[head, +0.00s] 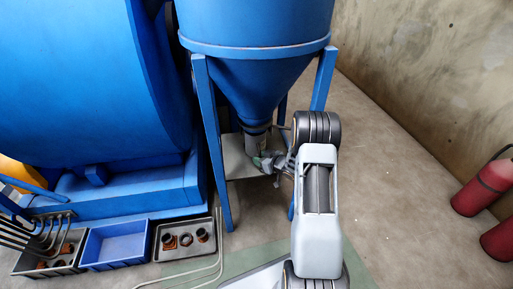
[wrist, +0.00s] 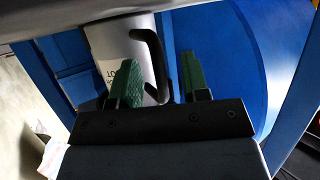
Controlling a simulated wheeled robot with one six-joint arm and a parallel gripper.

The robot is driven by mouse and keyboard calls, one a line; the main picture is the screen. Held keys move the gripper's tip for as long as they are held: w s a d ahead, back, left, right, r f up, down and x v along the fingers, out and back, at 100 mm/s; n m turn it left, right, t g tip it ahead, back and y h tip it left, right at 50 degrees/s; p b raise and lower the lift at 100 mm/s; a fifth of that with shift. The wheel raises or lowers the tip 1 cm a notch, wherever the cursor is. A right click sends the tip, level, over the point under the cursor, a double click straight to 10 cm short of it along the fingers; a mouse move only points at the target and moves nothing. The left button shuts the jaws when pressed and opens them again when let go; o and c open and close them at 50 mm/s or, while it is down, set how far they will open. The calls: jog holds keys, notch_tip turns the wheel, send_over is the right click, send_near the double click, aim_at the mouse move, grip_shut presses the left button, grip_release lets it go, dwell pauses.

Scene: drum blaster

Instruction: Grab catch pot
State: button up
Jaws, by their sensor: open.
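The catch pot (wrist: 118,42) is a pale grey cylinder with dark lettering and a black curved handle (wrist: 158,62). In the wrist view it stands just beyond my gripper (wrist: 160,76). The two green fingers are apart, and the handle shows in the gap between them. I cannot tell how far the handle reaches in between the fingers or whether either finger touches it. In the head view, a grey cylinder that looks like the pot (head: 257,142) sits under the blue hopper cone (head: 255,85), with my gripper (head: 270,161) close against it, partly hidden by my arm.
Blue hopper legs (head: 213,150) stand around the cone. A large blue drum machine (head: 80,80) is at left. An empty blue bin (head: 115,245) and a grey bin with parts (head: 184,240) lie front left. Red cylinders (head: 482,188) are at right. Floor right of my arm is clear.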

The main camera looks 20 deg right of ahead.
jog(key=shift+w+a+f, duration=0.25)
jog(key=shift+w, duration=0.25)
grip_shut()
jog(key=shift+r, duration=0.1)
